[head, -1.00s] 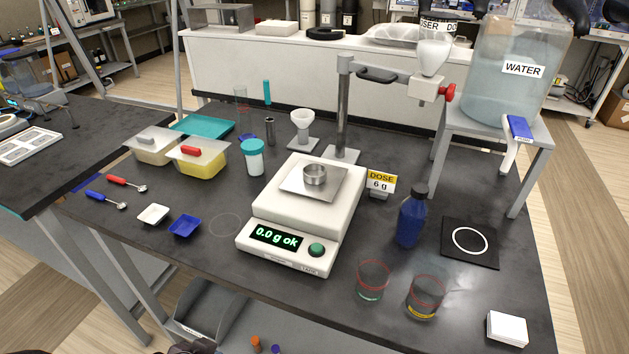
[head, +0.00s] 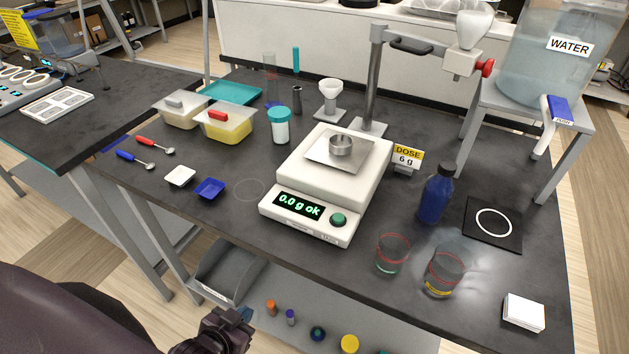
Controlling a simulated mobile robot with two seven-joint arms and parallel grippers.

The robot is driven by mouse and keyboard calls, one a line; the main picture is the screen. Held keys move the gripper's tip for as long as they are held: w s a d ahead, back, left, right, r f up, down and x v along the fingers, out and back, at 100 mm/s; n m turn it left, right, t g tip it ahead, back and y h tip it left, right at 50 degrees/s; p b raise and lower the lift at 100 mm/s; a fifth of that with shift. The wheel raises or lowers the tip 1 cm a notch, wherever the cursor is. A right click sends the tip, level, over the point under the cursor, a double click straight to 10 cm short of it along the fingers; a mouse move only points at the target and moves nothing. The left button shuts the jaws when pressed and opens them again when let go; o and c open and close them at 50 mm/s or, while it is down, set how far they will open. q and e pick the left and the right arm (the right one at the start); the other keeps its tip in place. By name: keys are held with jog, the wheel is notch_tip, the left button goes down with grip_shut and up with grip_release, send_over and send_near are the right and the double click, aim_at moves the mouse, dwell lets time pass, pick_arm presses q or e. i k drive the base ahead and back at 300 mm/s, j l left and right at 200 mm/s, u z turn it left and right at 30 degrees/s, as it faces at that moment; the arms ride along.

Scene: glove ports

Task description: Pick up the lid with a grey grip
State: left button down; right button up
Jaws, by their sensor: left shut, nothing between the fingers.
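The lid with a grey grip (head: 175,103) sits on a clear tub with pale contents (head: 181,119), at the back left of the dark bench. The tub beside it, with yellow contents (head: 228,133), carries a lid with a red grip (head: 217,115). My left gripper (head: 243,317) is low at the bottom edge of the head view, shut and empty, in front of the bench and well apart from the lid. My right gripper does not show.
A balance (head: 328,183) reading 0.0 g stands mid-bench. Red and blue spoons (head: 146,141), a white dish (head: 180,177) and a blue dish (head: 209,189) lie in front of the tubs. A teal tray (head: 232,92) lies behind them. A lower shelf (head: 375,325) holds small items.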

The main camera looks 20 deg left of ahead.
aim_at(181, 102)
jog(key=k+j+u, duration=0.1)
jog(key=u, duration=1.35)
jog(key=j+z, duration=0.15)
jog(key=z, duration=0.3)
jog(key=i+j+z, duration=0.1)
jog(key=j+z, duration=0.9)
jog(key=j, duration=0.6)
jog(key=k+j, duration=0.1)
jog(key=j, duration=0.35)
jog(key=j+z, duration=0.15)
jog(key=j, duration=0.25)
jog(key=k+j, duration=0.15)
jog(key=j, duration=0.3)
jog(key=k+j+z, duration=0.15)
jog(key=j, duration=0.25)
